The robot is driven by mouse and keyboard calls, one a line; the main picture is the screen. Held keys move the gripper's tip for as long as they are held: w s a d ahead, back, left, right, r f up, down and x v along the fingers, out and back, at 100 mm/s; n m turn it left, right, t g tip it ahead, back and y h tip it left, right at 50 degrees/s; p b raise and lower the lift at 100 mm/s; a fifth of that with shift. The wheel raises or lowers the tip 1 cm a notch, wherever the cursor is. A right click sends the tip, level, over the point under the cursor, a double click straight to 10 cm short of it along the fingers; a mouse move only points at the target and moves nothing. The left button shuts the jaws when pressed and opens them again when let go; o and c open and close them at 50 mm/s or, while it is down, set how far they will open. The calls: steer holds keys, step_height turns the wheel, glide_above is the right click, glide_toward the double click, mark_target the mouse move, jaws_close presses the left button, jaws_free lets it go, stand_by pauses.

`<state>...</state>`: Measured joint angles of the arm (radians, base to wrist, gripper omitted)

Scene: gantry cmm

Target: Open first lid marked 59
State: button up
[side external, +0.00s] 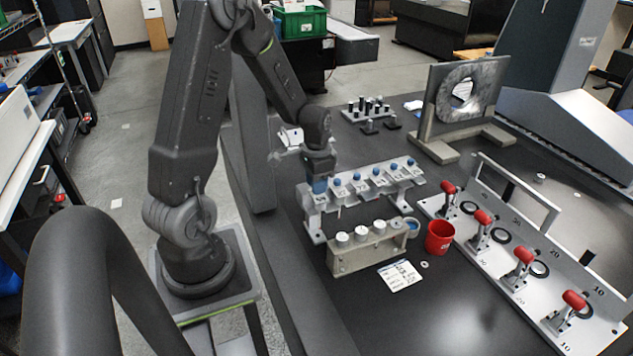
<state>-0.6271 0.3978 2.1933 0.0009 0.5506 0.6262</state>
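A grey raised rack (313,222) carries a row of several small pale lids with blue knobs, one of them a blue-knobbed lid (357,178). In front of it, a beige block (345,262) holds several white round caps, one of them a white cap (361,232). The markings are too small to read, so I cannot tell which lid is marked 59. My gripper (319,184) points down at the rack's left end. Something blue shows at its tips; I cannot tell whether it is a knob or part of the gripper, nor whether the fingers are open.
A red cup (439,237) and a small blue-rimmed cup (411,227) stand right of the block. A white label card (399,275) lies in front. A white fixture (500,262) with red-handled clamps is at right.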

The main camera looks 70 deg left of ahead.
jaws_close()
steer(key=a, duration=0.4)
steer(key=shift+a, duration=0.25)
steer(key=shift+o, duration=1.9)
jaws_free()
step_height(320, 180, up, 14)
